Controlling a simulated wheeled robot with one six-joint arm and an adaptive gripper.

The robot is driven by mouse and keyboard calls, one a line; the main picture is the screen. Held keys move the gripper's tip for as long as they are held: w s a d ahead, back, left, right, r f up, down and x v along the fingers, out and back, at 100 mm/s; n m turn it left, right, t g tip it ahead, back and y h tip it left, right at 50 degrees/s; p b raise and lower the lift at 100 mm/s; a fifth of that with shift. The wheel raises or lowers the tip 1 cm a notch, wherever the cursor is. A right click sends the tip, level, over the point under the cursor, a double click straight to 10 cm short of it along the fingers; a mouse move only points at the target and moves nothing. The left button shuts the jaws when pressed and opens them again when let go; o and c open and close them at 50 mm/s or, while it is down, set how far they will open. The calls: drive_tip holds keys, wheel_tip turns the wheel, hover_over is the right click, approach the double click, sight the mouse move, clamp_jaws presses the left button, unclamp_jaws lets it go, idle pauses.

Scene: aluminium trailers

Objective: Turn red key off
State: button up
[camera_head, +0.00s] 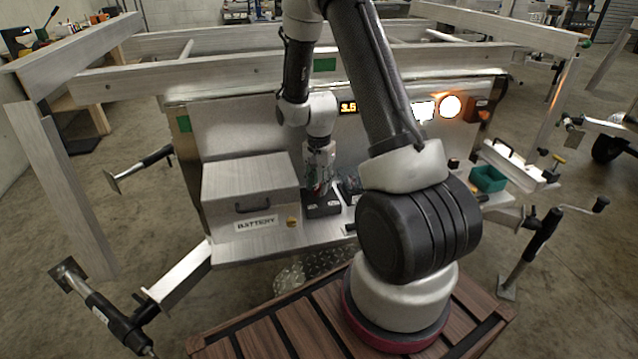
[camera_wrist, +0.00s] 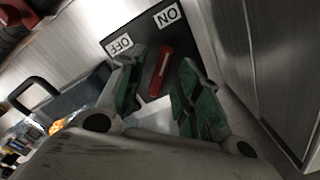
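The red key (camera_wrist: 160,72) shows in the wrist view as a red bar on a dark switch plate. The plate carries a white ON label (camera_wrist: 167,15) and a white OFF label (camera_wrist: 120,45). The key's long side points between the two labels, and I cannot tell which setting it is in. My gripper (camera_wrist: 160,88) is open, with one green-padded finger on each side of the key. I cannot tell whether either finger touches it. In the head view my gripper (camera_head: 319,185) is over the dark switch box (camera_head: 322,207), and the key is hidden there.
A metal box labelled BATTERY (camera_head: 250,190) stands just left of the switch box on the trailer shelf. A lit display (camera_head: 348,107) and a bright round lamp (camera_head: 450,106) are on the panel behind. A green bin (camera_head: 488,179) sits at the right.

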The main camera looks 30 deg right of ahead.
drive_tip(key=shift+f, duration=0.2)
clamp_jaws()
